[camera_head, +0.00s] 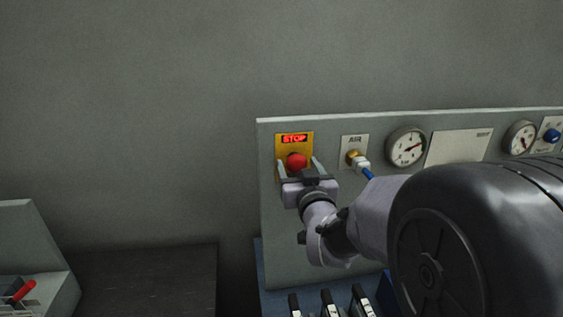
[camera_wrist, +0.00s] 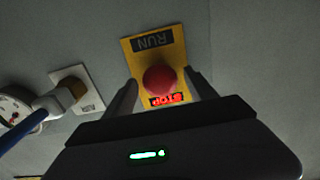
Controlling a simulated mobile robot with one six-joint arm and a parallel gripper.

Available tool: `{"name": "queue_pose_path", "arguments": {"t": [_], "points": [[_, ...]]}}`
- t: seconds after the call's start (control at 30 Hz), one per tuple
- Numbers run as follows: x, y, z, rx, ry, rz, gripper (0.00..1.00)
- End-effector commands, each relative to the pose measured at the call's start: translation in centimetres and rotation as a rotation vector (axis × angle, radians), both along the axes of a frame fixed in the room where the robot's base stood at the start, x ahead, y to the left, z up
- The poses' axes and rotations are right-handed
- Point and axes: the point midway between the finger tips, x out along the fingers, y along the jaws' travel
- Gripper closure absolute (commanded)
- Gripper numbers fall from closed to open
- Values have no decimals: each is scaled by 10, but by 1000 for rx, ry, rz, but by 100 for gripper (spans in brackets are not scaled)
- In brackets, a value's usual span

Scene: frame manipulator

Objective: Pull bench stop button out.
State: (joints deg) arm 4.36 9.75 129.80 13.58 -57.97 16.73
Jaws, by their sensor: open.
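The bench stop button is a round red knob (camera_head: 297,160) on a yellow plate (camera_head: 280,142) at the left end of the grey upright panel. A lit red STOP sign shows above it in the head view. In the wrist view the red button (camera_wrist: 159,80) sits on its yellow plate (camera_wrist: 170,48), with RUN and lit STOP labels. My gripper (camera_head: 298,166) is open, its fingers pointing at the panel on either side of the button. In the wrist view the gripper (camera_wrist: 162,92) also straddles the button, with visible gaps. I cannot tell how deep the fingertips reach.
Right of the button are an AIR fitting (camera_head: 354,158) with a blue hose, a gauge (camera_head: 406,147), a blank plate (camera_head: 459,147) and another gauge (camera_head: 520,137). A black tyre (camera_head: 490,220) fills the lower right. Tool handles (camera_head: 329,303) stand below the panel.

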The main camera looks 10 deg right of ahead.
Motion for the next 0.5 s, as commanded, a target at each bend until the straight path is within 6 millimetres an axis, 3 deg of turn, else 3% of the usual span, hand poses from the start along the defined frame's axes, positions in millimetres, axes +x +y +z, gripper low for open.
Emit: {"name": "queue_pose_path", "arguments": {"t": [0.17,0.5], "points": [[0,0,0,0,0,0,37],[0,0,0,0,1,0,100]]}}
